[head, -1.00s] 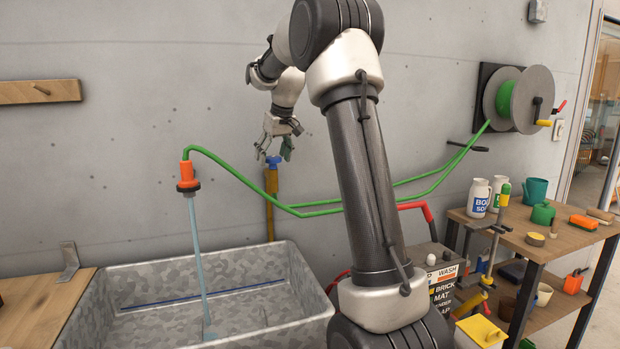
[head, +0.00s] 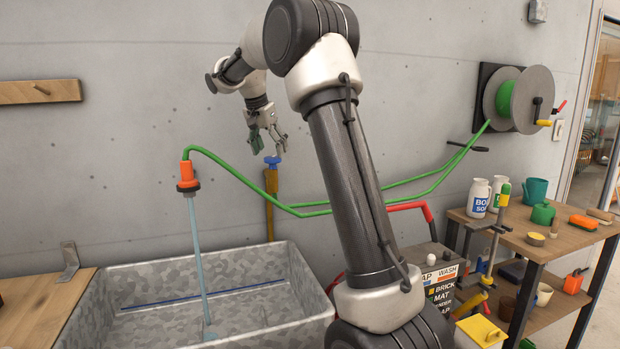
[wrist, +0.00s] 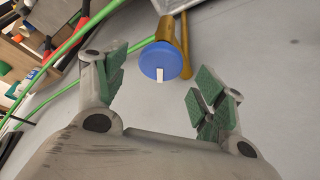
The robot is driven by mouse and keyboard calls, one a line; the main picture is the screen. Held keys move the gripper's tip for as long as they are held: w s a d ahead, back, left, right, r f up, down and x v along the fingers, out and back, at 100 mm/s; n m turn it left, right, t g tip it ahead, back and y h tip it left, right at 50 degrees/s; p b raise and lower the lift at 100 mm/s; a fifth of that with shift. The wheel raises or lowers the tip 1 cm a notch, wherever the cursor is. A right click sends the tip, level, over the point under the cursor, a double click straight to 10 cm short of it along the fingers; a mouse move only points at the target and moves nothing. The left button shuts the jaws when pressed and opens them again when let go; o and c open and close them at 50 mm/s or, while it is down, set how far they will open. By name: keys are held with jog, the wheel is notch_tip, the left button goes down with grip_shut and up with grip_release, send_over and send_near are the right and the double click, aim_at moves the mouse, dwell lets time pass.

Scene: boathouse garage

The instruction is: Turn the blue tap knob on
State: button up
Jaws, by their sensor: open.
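The blue tap knob (head: 272,160) sits on top of a brass-coloured tap (head: 269,190) against the grey wall. In the wrist view the round knob (wrist: 165,61) has a white mark on its rim and lies just ahead of the fingertips, roughly between them. My gripper (head: 267,147) is open and empty, pointing down just above the knob. Its green-padded fingers (wrist: 158,88) are spread wide, and I see no contact. A green hose leads to an orange nozzle (head: 187,177), with a pale blue stream (head: 197,250) falling from it into the trough.
The grey trough (head: 290,290) stands below the tap. The green hose (head: 330,210) runs close by the tap to a wall reel (head: 525,98). A shelf table (head: 478,225) with bottles and pots is at the right.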

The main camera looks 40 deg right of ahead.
jog(key=s+v, duration=0.1)
jog(key=v, duration=0.5)
jog(key=s+a+f+n+y, duration=0.1)
jog(key=s+a+f+n, duration=0.1)
jog(key=s, duration=1.2)
jog(key=s+a+f+n+t+y, duration=0.1)
jog(key=s+n, duration=0.6)
jog(key=s, duration=0.8)
jog(key=shift+a+f+y, duration=0.5)
jog(key=shift+a+f, duration=0.5)
jog(key=shift+f, duration=0.9)
jog(key=shift+w, duration=0.1)
